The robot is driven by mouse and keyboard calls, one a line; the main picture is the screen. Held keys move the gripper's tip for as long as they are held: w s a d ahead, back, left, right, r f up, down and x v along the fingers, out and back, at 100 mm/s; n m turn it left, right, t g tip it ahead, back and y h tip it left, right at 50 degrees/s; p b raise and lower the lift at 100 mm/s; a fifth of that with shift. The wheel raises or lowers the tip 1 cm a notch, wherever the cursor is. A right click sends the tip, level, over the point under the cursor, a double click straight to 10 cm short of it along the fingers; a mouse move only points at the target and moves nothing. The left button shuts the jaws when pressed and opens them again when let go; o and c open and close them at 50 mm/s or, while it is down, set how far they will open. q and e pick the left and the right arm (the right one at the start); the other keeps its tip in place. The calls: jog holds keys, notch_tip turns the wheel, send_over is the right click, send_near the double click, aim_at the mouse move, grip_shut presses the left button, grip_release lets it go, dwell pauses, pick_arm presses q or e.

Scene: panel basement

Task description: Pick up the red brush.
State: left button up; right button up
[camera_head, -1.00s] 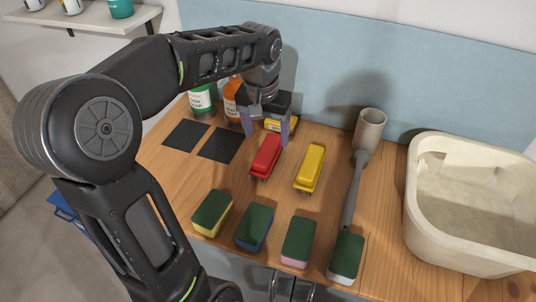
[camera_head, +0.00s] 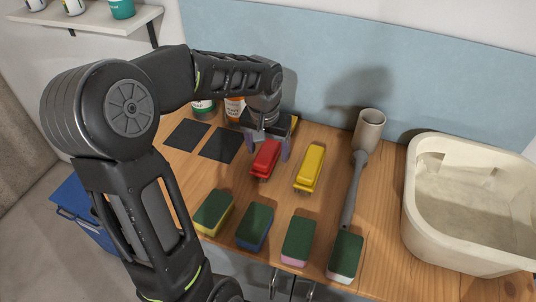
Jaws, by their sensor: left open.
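The red brush (camera_head: 265,158) lies on the wooden counter, left of the yellow brush (camera_head: 310,167). My left gripper (camera_head: 268,151) is open and points down at the far part of the red brush. One finger shows on each side of the brush. I cannot tell whether the fingers touch it. My right gripper is not in view.
Several sponges (camera_head: 254,228) stand in a row along the front edge. A grey-handled tool (camera_head: 354,190) with a cup-like head (camera_head: 369,128) is right of the yellow brush. A cream basin (camera_head: 412,205) fills the right side. Bottles (camera_head: 234,108) stand behind my arm, near dark mats (camera_head: 221,145).

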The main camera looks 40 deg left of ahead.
aim_at(268, 148)
pick_arm(q)
jog(key=shift+c, duration=0.3)
grip_shut()
dwell(0.8)
notch_tip(268, 148, up, 10)
jog(key=shift+r+b, duration=0.1)
jog(key=shift+b, duration=0.25)
dwell(0.6)
jog(key=c, duration=0.7)
grip_release()
jog(key=c, duration=0.6)
jog(key=shift+c, duration=0.2)
